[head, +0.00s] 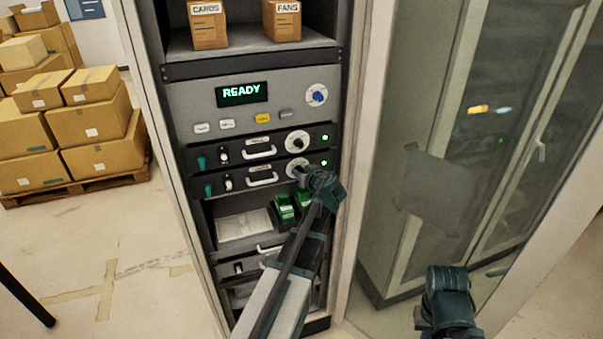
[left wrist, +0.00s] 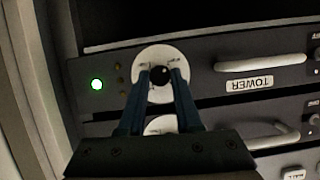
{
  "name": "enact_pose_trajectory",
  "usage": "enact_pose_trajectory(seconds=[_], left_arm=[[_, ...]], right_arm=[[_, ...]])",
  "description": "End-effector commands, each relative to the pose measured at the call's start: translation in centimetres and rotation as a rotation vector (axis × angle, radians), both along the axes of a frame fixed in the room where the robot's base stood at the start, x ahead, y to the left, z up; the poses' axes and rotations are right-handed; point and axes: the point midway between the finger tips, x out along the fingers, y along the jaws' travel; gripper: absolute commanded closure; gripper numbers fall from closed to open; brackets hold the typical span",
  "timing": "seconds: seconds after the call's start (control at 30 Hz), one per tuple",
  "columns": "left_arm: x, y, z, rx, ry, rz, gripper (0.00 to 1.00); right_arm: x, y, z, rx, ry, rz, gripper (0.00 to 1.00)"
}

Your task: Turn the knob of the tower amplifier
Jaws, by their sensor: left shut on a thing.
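The tower amplifier (head: 240,181) is the lower of two dark rack units. Its white dial (head: 299,168) is partly hidden by my left gripper (head: 304,172). In the left wrist view the picture is upside down, and the TOWER label (left wrist: 249,83) shows beside the handle. There the black knob (left wrist: 161,77) sits at the middle of the white dial (left wrist: 147,56). My left gripper (left wrist: 160,80) is shut on the knob, a finger on each side. A part of my right arm shows at the lower right in the head view; its jaws cannot be made out.
A similar unit (head: 232,152) with its own dial sits just above. Higher is a panel with a READY display (head: 241,93) and a blue knob (head: 318,96). Green blocks (head: 285,207) sit in the bay below. A glass-doored cabinet (head: 440,130) stands to the right.

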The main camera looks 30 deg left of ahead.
Motion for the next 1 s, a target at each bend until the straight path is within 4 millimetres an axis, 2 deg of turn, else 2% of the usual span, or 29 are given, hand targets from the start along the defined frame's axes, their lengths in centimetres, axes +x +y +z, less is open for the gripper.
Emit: enact_pose_trajectory(seconds=[0.47,1.0], left_arm=[[0.4,-0.3,-0.4,0.258,0.303,0.002,1.0],[0.6,-0.5,-0.9,0.589,0.694,0.001,1.0]], right_arm=[[0.0,0.0,-1.3,0.0,0.0,0.002,1.0],[0.0,0.0,-4.5,-0.002,0.0,0.01,1.0]])
